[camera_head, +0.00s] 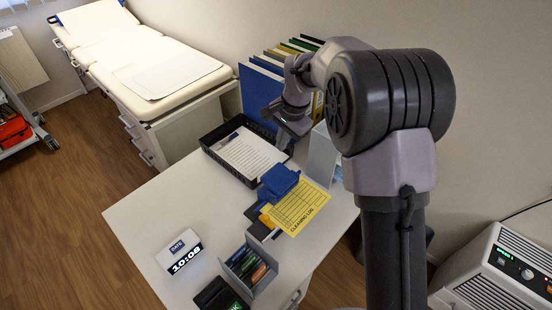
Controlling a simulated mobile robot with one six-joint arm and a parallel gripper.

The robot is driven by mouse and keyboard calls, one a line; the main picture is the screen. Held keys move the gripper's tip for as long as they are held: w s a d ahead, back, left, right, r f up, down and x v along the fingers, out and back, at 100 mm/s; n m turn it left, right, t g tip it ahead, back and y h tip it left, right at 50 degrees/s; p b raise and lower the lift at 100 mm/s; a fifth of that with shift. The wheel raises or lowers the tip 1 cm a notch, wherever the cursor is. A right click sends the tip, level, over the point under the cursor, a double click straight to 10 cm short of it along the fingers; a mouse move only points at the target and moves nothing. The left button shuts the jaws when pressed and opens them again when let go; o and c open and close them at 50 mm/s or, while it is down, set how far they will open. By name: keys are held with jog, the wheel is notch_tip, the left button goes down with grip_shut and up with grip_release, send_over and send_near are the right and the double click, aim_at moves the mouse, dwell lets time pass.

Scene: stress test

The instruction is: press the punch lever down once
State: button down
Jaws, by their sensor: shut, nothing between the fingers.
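A blue punch (279,182) stands on the white desk, its lever on top and apparently raised; its exact angle is hard to tell. A yellow sheet (298,208) printed "CLEANING LOG" lies at the punch, its far edge hidden by the blue body. My gripper (283,146) is small and dark at the end of my arm, above and behind the punch in the picture, near the right end of the black paper tray. It points down, is shut and holds nothing. It looks apart from the punch lever.
A black tray (207,150) with papers lies behind the punch. Upright binders (262,85) stand at the back. The desk's left side (150,205) is clear. An exam couch stands behind.

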aim_at(271, 170)
jog(key=b+x, duration=0.4)
jog(key=x, duration=0.9)
jog(key=shift+f, duration=0.1)
jog(key=shift+a, duration=0.1)
jog(key=shift+w+f, duration=0.1)
jog(key=shift+f, duration=0.05)
jog(key=shift+w+a+f, duration=0.45)
jog(key=shift+a+f, duration=0.05)
jog(key=shift+f, duration=0.15)
jog(key=shift+s, duration=0.1)
jog(key=shift+r, duration=0.1)
jog(key=p+v, duration=0.4)
jog(key=v, duration=1.3)
jog(key=shift+d+r, duration=0.2)
